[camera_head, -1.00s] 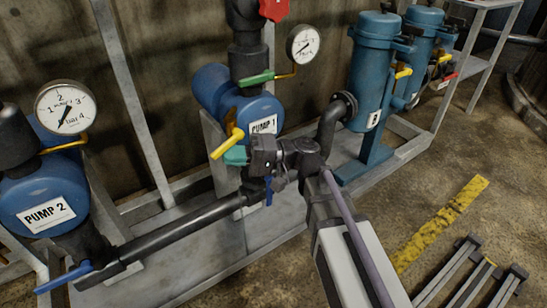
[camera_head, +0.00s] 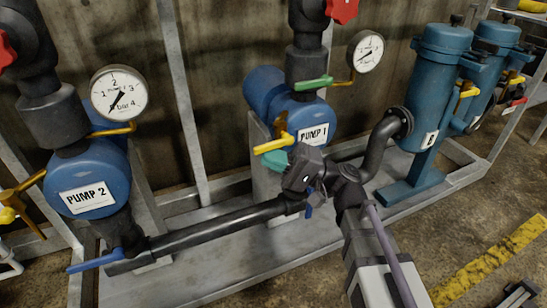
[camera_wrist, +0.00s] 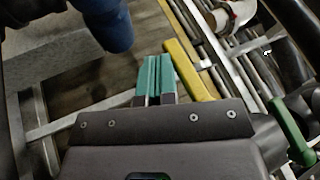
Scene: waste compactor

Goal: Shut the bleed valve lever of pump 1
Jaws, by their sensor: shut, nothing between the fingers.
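Pump 1 (camera_head: 293,110) is a blue pump with a white label, right of centre in the head view. A yellow lever (camera_head: 273,145), which looks like its bleed valve lever, sticks out at its front left, pointing left and slightly down. My gripper (camera_head: 274,160) has teal fingers, shut and empty, just below the lever. In the wrist view the lever (camera_wrist: 188,71) lies directly right of my closed fingers (camera_wrist: 155,60), slanting alongside them. I cannot tell whether they touch. The lever's pivot is partly hidden in the head view.
A green lever (camera_head: 313,82) sits above on the pipe beside a gauge (camera_head: 366,51). A black pipe (camera_head: 220,225) with a blue lever (camera_head: 95,261) runs to pump 2 (camera_head: 80,180) at the left. Blue filter housings (camera_head: 435,85) stand at the right.

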